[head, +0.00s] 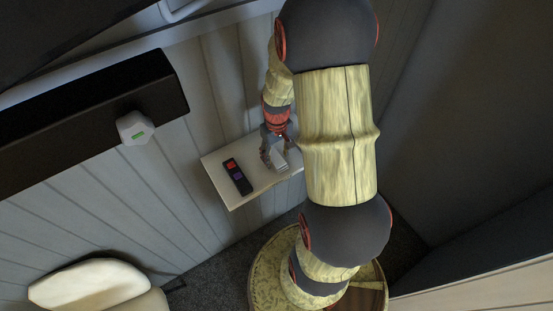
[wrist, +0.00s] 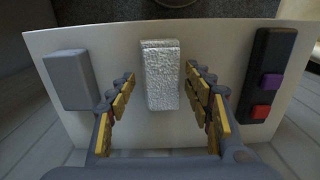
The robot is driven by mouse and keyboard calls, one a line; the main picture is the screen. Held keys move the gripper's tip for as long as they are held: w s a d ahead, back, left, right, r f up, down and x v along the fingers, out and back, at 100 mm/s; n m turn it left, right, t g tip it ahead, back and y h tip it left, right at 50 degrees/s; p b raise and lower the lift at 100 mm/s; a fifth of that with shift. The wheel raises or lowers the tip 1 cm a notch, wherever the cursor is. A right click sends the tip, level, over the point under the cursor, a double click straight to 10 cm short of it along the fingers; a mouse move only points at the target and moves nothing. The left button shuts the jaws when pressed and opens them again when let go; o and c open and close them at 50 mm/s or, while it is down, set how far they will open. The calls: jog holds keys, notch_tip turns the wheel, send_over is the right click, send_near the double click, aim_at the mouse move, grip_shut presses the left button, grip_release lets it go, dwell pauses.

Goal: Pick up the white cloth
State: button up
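The white cloth (wrist: 161,75) is a small, rough-textured folded block lying on a pale shelf (wrist: 215,38). In the wrist view it lies between the two spread fingers of my gripper (wrist: 159,76), with a visible gap on each side. My gripper is open and empty. In the head view my gripper (head: 275,157) reaches down over the shelf (head: 235,197), and a pale block that looks like the cloth (head: 280,161) shows at its fingers. My arm hides the shelf's right end there. I cannot tell the exact fingertip height above the shelf.
A dark device with red and purple buttons (wrist: 264,72) lies right of the cloth; it also shows in the head view (head: 238,177). A plain grey block (wrist: 69,80) lies left of the cloth. A panelled wall (head: 90,200) backs the shelf. A cream seat (head: 90,284) stands lower left.

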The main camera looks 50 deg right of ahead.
jog(key=c, duration=0.8)
jog(key=shift+r, duration=0.1)
jog(key=shift+r, duration=0.55)
jog(key=shift+s+a+r+b, duration=0.35)
jog(key=shift+s+a+r, duration=1.1)
jog(key=shift+s+r, duration=0.45)
jog(key=shift+s+a+r+b, duration=0.35)
jog(key=shift+s+a+r, duration=1.05)
jog(key=shift+s+r, duration=0.55)
jog(key=shift+s+a+r+b, duration=0.35)
jog(key=shift+s+a+r, duration=1.1)
jog(key=shift+s+r, duration=0.45)
jog(key=shift+w+r, duration=0.1)
jog(key=shift+w, duration=0.1)
jog(key=o, duration=0.4)
jog(key=c, duration=0.8)
